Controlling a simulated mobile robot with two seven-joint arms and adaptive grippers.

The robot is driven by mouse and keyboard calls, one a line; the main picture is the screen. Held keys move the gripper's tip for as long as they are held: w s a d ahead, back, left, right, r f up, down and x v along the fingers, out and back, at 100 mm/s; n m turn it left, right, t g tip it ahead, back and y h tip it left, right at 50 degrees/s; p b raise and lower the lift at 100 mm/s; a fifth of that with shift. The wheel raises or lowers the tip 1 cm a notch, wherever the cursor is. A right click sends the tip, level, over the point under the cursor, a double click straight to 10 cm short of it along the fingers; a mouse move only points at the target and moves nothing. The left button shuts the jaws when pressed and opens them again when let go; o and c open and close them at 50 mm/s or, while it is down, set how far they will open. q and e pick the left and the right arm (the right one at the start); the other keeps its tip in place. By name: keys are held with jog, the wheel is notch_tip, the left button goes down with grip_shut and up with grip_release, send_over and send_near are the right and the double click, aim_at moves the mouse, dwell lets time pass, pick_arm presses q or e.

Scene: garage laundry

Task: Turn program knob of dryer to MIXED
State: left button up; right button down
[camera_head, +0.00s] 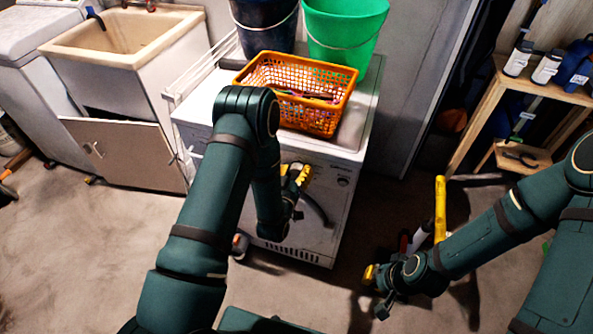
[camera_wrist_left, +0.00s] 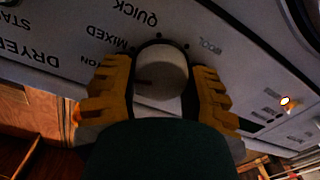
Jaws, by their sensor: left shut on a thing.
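The white dryer (camera_head: 345,205) stands at the centre in the head view, with its control panel facing me. The round program knob (camera_wrist_left: 160,75) is in the left wrist view, with the printed words QUICK, MIXED and WOOL around it, upside down. A short dark mark shows on the knob's face; I cannot tell exactly which label it points to. My left gripper (camera_wrist_left: 158,95) has one yellow finger on each side of the knob and is shut on it. The left gripper (camera_head: 297,174) is partly hidden by my arm in the head view. My right gripper (camera_head: 375,288) hangs low, away from the dryer.
An orange basket (camera_head: 345,87), a dark bucket (camera_head: 264,28) and a green bucket (camera_head: 345,30) stand on the dryer. A sink cabinet (camera_head: 125,45) is at the left. A wooden shelf (camera_head: 480,125) with bottles is at the right. A yellow upright object (camera_head: 440,205) stands near my right arm.

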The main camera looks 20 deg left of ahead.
pick_arm(q)
jog(key=m, duration=0.5)
jog(key=shift+d+r, duration=0.1)
jog(key=shift+m, duration=0.3)
dwell(0.4)
jog(key=o, duration=1.2)
jog(key=s, duration=0.7)
jog(key=shift+s, duration=0.2)
